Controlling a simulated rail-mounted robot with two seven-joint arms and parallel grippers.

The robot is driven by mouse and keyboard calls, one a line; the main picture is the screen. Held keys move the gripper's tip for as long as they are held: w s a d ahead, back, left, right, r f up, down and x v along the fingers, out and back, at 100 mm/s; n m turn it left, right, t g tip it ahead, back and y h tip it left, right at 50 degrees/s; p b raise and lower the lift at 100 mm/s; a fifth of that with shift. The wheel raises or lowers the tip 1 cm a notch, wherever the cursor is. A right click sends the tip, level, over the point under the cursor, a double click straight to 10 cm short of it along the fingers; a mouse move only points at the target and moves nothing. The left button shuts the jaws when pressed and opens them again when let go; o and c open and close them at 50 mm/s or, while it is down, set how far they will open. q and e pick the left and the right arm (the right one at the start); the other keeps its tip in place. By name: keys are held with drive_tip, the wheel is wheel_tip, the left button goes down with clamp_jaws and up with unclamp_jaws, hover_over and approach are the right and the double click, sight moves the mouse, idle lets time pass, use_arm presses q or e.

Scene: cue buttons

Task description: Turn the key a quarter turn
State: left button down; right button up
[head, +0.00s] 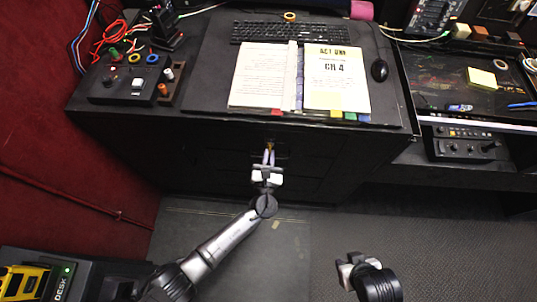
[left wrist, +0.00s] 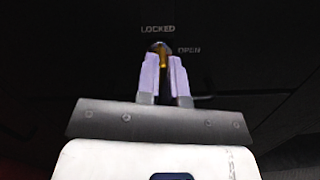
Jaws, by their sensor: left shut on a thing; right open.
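The key (left wrist: 163,61) is a small yellow-brown piece at a lock on the dark front panel in the left wrist view. White lettering reads LOCKED above it and OPEN to its upper right. My left gripper (left wrist: 162,64) is shut on the key, its two pale fingers closing around it. The fingers hide most of the key, so its exact angle is hard to tell. In the head view my left gripper (head: 268,155) reaches the desk's front, and a bit of the key (head: 270,146) shows at the fingertips. My right gripper (head: 350,265) is open and empty, low over the floor.
The desk (head: 210,70) carries an open binder (head: 268,80), a keyboard (head: 290,32) and a mouse (head: 379,69). A red wall (head: 60,170) borders the left side.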

use_arm(q)
drive_tip(key=c, duration=1.2)
unclamp_jaws()
drive_tip(key=shift+o, duration=0.2)
drive_tip(key=s+a+f+p, duration=0.1)
drive_tip(key=s, duration=1.2)
drive_tip(key=shift+s+a+f, duration=0.3)
drive_tip(key=shift+a, duration=0.05)
